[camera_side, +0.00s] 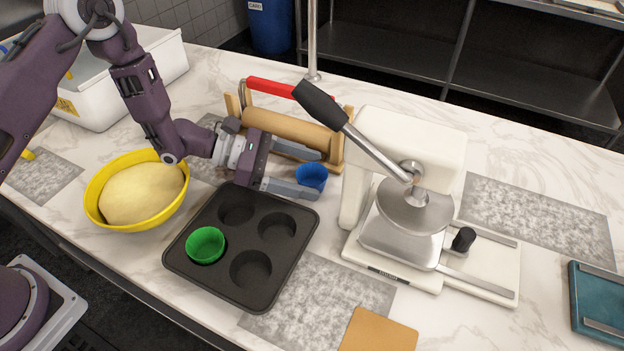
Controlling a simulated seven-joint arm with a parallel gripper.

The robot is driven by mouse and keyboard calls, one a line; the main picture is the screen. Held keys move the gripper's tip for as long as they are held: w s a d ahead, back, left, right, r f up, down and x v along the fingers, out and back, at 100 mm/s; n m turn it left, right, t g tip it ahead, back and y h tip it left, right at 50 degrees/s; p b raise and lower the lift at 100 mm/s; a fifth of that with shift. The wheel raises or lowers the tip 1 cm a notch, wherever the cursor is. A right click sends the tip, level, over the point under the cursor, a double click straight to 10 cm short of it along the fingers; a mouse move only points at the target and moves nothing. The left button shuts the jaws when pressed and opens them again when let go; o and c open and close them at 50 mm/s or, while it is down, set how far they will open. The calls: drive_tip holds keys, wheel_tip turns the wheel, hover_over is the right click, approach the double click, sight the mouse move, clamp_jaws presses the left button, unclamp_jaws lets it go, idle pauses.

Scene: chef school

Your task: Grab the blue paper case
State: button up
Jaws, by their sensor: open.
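The near finger hides part of the case's lower edge. I cannot tell whether either finger touches it. A green paper case (206,244) sits in the front left cup of the dark muffin tin (258,301).
A yellow bowl (93,208) of dough (142,194) stands left of the tin. A wooden rolling pin (285,130) on a stand is behind my gripper. A white press (410,140) with a long lever stands close on the right. A tan board (378,331) lies at the front.

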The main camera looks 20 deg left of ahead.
drive_tip(key=shift+r, duration=0.1)
drive_tip(key=c, duration=1.4)
